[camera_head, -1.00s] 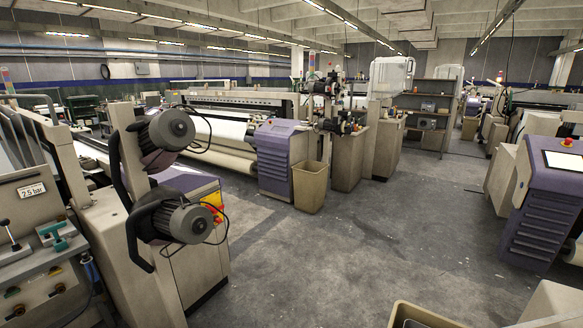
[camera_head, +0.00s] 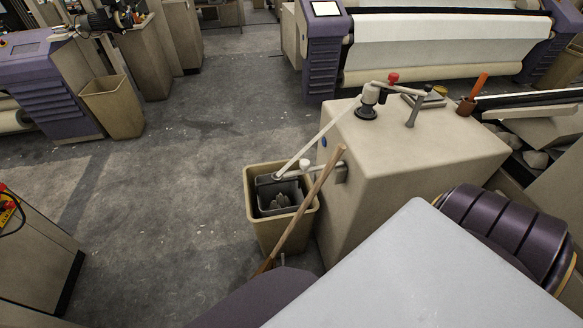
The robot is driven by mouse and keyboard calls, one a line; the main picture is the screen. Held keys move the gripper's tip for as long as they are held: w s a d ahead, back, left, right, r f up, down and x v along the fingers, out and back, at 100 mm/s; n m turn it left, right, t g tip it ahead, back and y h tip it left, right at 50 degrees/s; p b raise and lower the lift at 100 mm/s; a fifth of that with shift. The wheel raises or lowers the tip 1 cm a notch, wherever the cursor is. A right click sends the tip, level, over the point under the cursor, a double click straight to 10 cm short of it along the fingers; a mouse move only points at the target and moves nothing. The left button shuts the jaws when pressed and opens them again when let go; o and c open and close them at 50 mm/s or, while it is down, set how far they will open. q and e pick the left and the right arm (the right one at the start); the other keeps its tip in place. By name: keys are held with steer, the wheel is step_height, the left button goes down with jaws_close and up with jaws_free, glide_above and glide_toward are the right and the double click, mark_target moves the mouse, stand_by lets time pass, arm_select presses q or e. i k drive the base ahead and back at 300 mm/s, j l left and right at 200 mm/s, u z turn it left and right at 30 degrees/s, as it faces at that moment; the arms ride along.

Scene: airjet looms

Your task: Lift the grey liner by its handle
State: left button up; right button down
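The grey liner (camera_head: 265,191) sits inside a tan waste bin (camera_head: 252,222) near the middle of the camera_head view. The liner's rim shows just below the bin's rim, and some pale grey waste lies in it. A pale pipe end and a small bracket overlap the liner's upper right rim, so I cannot make out its handle clearly. A wooden stick crosses in front of the bin's right side and hides part of it. Neither of my grippers is in view.
A beige cabinet (camera_head: 400,150) stands right of the bin, with a pale pipe (camera_head: 325,137) and red-knobbed fitting on top. A pale grey panel (camera_head: 430,275) fills the lower right. Another tan bin (camera_head: 113,107) stands upper left. The floor left of the liner's bin is clear.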

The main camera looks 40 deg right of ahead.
mark_target(285, 197)
steer(key=z, duration=1.05)
